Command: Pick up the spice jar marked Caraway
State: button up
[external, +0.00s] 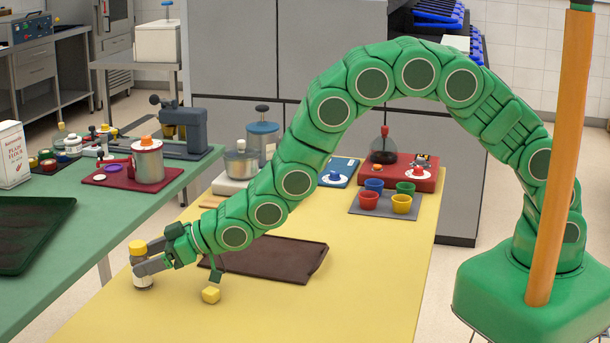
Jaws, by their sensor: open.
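A small jar with a yellow lid (137,247) and a pale lower body (143,282) stands upright near the front left edge of the yellow table (370,290). Its label is too small to read, so I cannot tell whether it is marked Caraway. My gripper (142,260) reaches down to the left with its dark fingers open at the jar. The fingers hide the jar's middle, and I cannot tell whether they touch it.
Coloured cups (402,203) stand on a grey tray farther back. A green table (100,215) at left holds several small jars (73,146). The yellow table's front right is clear.

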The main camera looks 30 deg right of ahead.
jog(key=shift+x, duration=0.95)
jog(key=shift+w+a+f, duration=0.15)
jog(key=shift+a+f, duration=0.05)
jog(key=shift+a, duration=0.2)
jog(key=shift+c, duration=0.4)
jog(key=c, duration=1)
jog(key=shift+r, duration=0.1)
